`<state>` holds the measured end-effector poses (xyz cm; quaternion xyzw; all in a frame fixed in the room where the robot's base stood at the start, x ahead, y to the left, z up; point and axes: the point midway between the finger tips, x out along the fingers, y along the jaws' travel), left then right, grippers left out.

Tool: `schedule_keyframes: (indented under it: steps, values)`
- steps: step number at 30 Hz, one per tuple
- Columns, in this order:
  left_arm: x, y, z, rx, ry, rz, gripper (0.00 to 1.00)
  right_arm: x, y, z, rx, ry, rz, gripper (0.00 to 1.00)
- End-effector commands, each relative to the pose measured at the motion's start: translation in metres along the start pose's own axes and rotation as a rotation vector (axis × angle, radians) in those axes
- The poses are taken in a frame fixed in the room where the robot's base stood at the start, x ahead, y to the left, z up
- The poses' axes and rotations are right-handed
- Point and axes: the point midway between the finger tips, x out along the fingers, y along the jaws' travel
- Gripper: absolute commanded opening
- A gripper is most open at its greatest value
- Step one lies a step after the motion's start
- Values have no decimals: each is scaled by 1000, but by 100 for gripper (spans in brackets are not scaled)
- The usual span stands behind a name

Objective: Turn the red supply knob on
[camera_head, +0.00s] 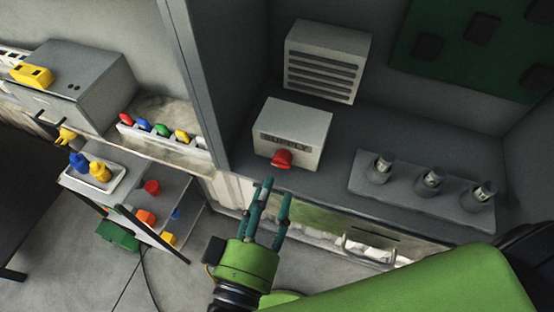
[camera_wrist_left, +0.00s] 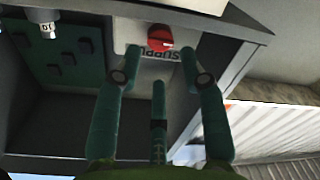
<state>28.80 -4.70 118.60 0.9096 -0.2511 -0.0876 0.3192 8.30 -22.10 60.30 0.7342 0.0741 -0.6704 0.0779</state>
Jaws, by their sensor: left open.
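The red supply knob (camera_head: 282,158) is on the front of a pale box (camera_head: 305,126) marked SUPPLY, which stands on a grey shelf. In the left wrist view the knob (camera_wrist_left: 159,36) shows near the top, upside down, ahead of the fingers. My left gripper (camera_head: 276,188) is open and empty, just below and in front of the knob. Its fingers (camera_wrist_left: 159,65) are spread and appear apart from the knob. My right gripper does not show.
A vented box (camera_head: 325,62) stands behind the supply box. A plate with three canisters (camera_head: 428,182) is to the right. A drawer handle (camera_head: 369,250) lies below the shelf. A dividing wall (camera_head: 196,80) is to the left. A cart (camera_head: 97,205) with coloured items stands at left.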

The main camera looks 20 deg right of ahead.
Motion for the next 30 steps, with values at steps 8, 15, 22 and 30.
schedule_keyframes:
  steps: [8, 15, 22, 30]
  values:
    - [40, 2, -2, 2, 3, 3, 42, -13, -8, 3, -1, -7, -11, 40]
    - [57, 1, 0, 1, 0, 1, 42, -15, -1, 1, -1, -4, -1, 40]
    - [58, 0, 0, 0, 0, 1, 42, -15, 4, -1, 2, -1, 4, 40]
    - [58, 0, 0, 1, -1, 0, 0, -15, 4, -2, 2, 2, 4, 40]
